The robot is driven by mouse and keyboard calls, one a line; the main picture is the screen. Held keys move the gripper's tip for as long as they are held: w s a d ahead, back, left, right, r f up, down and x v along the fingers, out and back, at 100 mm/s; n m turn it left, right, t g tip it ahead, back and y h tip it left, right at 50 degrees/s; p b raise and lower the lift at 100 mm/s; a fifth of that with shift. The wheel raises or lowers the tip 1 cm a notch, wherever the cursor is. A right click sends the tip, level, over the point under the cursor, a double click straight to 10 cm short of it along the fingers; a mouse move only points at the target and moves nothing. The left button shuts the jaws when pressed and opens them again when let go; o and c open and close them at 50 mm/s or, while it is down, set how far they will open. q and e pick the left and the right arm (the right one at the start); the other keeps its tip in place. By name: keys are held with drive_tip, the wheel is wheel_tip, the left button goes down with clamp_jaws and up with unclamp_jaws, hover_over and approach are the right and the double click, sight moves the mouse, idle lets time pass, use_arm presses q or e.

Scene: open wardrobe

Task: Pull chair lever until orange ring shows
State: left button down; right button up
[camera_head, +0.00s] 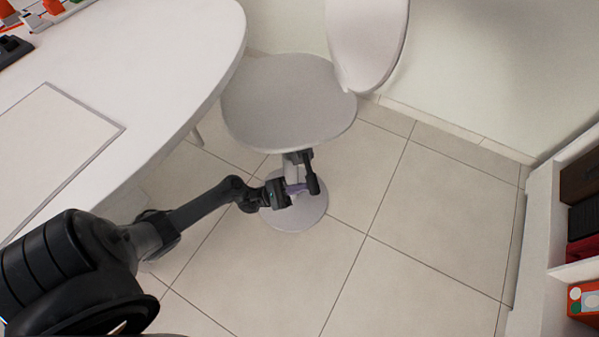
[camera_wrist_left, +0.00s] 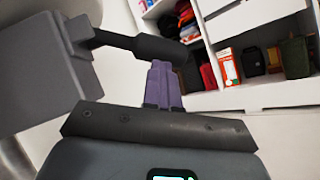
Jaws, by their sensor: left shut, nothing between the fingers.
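The chair has a round pale grey seat (camera_head: 285,100), a white backrest (camera_head: 367,40) and a round base (camera_head: 300,217) on the floor. Its black lever (camera_head: 313,175) sticks out from under the seat; in the left wrist view the lever (camera_wrist_left: 150,48) runs from a grey block at the left to a thicker grip end. My left gripper (camera_head: 298,188) is below the seat beside the lever. Its purple fingers (camera_wrist_left: 162,70) are shut together and empty, with their tips at the lever's grip; I cannot tell whether they touch. No orange ring shows. My right gripper is not in view.
A white table (camera_head: 165,60) with a rounded edge stands at the left, under part of my left arm's reach. A white shelf unit (camera_head: 545,240) with boxes stands at the right. The tiled floor (camera_head: 420,210) between chair and shelf is clear.

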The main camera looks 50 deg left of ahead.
use_arm(q)
drive_tip(key=shift+s+d+r+n+t+y+p, duration=0.1)
drive_tip(key=shift+d+r+n+t+y+p, duration=0.35)
drive_tip(key=shift+n, duration=0.5)
drive_tip(key=shift+s+d+r+n+t+y+p, duration=0.2)
drive_tip(key=shift+n+t+y+p, duration=0.45)
drive_tip(key=shift+n, duration=0.35)
drive_tip(key=shift+s+d+r+n+t+y+p, duration=0.1)
drive_tip(key=shift+d+r+n+t+y+p, duration=0.35)
drive_tip(key=shift+n, duration=0.5)
drive_tip(key=shift+a+f, duration=0.15)
